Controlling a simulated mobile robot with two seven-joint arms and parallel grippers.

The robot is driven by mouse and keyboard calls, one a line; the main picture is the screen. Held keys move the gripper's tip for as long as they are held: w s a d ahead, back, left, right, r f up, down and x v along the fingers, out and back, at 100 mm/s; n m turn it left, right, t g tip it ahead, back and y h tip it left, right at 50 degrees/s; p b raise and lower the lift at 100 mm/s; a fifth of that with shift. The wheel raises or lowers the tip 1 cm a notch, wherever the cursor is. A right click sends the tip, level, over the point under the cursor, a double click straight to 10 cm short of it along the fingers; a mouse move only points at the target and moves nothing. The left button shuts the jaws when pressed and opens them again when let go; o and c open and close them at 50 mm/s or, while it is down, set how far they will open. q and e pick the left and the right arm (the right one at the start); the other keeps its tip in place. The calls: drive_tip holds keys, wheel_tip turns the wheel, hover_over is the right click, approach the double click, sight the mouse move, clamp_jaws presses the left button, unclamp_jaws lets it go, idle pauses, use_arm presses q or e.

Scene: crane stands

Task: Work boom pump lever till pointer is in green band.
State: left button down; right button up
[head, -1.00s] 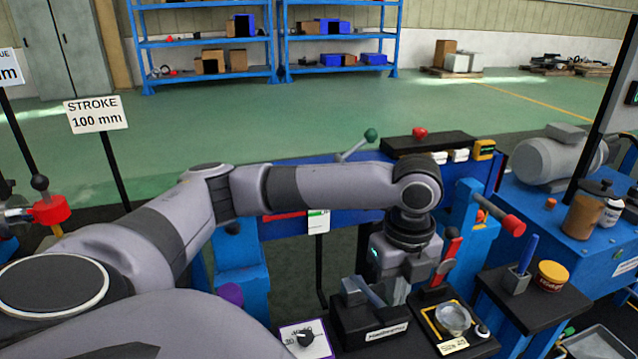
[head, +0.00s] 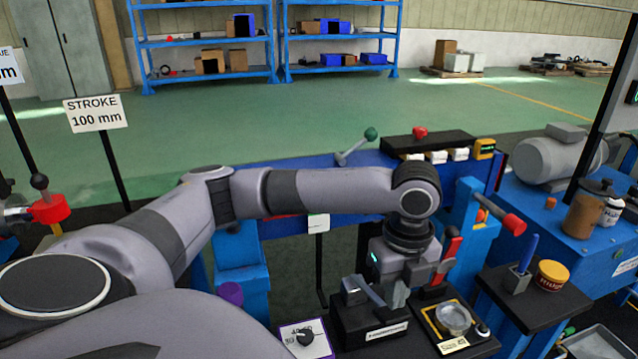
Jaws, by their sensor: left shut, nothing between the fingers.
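My left gripper (head: 399,294) points down, shut and empty, between the black labelled block (head: 368,325) and the tray with a round glass dish (head: 453,319). A lever with a green knob (head: 370,134) stands tilted on the blue bench behind my left arm. A red-handled lever (head: 453,248) stands just right of the gripper; a gap between them is hard to judge. Another red grip (head: 513,223) sticks out from the blue post further right. I cannot tell which is the boom pump lever. No pointer or green band can be made out. My right gripper is out of view.
A dial plate with a black knob (head: 305,337) lies left of the block. A pen holder (head: 517,280) and yellow-lidded jar (head: 552,274) stand on a small table at right. A grey motor (head: 555,158) sits behind.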

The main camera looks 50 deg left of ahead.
use_arm(q)
drive_tip(key=shift+f+b, duration=0.95)
drive_tip(key=shift+f, duration=3.35)
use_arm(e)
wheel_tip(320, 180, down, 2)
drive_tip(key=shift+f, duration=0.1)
use_arm(q)
wheel_tip(320, 180, up, 4)
drive_tip(key=p, duration=0.4)
drive_tip(key=shift+f+p, duration=0.2)
drive_tip(key=shift+p, duration=0.1)
wheel_tip(320, 180, up, 2)
drive_tip(key=p, duration=0.3)
drive_tip(key=shift+s+r, duration=0.1)
drive_tip(key=shift+r+p, duration=0.25)
drive_tip(key=shift+p, duration=0.15)
wheel_tip(320, 180, up, 4)
drive_tip(key=p, duration=0.4)
drive_tip(key=shift+f+p, duration=0.25)
drive_tip(key=shift+p, duration=0.05)
drive_tip(key=shift+f, duration=0.1)
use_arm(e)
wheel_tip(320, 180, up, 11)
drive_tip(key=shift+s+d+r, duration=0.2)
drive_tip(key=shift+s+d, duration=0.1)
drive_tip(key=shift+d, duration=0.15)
